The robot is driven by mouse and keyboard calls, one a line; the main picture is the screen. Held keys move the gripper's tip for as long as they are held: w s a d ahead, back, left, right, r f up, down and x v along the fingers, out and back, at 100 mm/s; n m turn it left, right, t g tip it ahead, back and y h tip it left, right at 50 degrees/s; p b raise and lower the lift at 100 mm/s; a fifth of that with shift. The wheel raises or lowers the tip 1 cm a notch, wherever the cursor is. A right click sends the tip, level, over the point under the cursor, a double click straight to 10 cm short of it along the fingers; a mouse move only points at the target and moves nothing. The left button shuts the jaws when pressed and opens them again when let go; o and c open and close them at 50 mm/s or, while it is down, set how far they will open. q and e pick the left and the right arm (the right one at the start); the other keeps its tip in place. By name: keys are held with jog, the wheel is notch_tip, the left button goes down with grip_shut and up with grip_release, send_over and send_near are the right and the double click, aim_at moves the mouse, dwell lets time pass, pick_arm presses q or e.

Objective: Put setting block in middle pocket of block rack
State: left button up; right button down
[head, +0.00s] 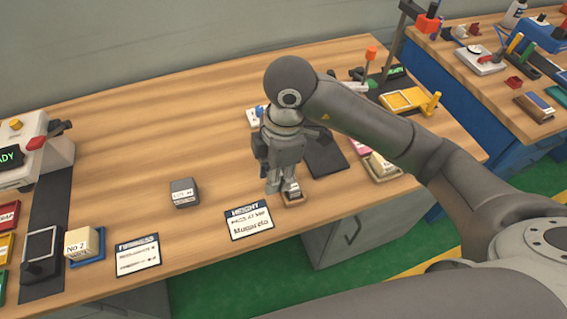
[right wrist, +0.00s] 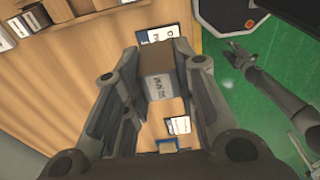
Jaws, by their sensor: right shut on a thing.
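My right gripper (head: 284,190) points down near the table's front edge, left of a dark mat. In the right wrist view its fingers (right wrist: 156,100) are shut on a grey-brown block (right wrist: 160,82) with a printed label. I cannot tell for sure that this is the setting block. In the head view, a small brown piece with a pale label (head: 294,198) shows just below the fingertips, partly hidden. My left gripper (right wrist: 238,52) shows small over the green floor in the right wrist view; its jaws are unclear. I cannot make out the block rack or its middle pocket.
A grey labelled block (head: 184,192) stands alone on the wooden table (head: 180,110). Cards (head: 249,221) lie along the front edge. A cream "No 2" block (head: 82,242) sits on a blue base at left. The back left tabletop is clear.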

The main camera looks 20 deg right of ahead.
jog(key=w+d+f, duration=0.1)
jog(key=w+f, duration=0.1)
jog(key=w, duration=0.1)
jog(key=w+d+f+p, duration=0.1)
jog(key=w+d+f, duration=0.1)
jog(key=w+f, duration=0.1)
jog(key=w+d+f+p, duration=0.1)
jog(key=w+f, duration=0.1)
jog(key=w, duration=0.2)
jog(key=shift+w+d+f, duration=0.15)
jog(key=shift+d+f, duration=0.1)
jog(key=shift+f, duration=0.15)
jog(key=shift+w+d+f, duration=0.25)
jog(key=shift+w+f, duration=0.25)
jog(key=shift+f, duration=0.15)
notch_tip(320, 180, down, 2)
jog(key=shift+f+p, duration=0.15)
jog(key=shift+p, duration=0.6)
jog(key=shift+f, duration=0.4)
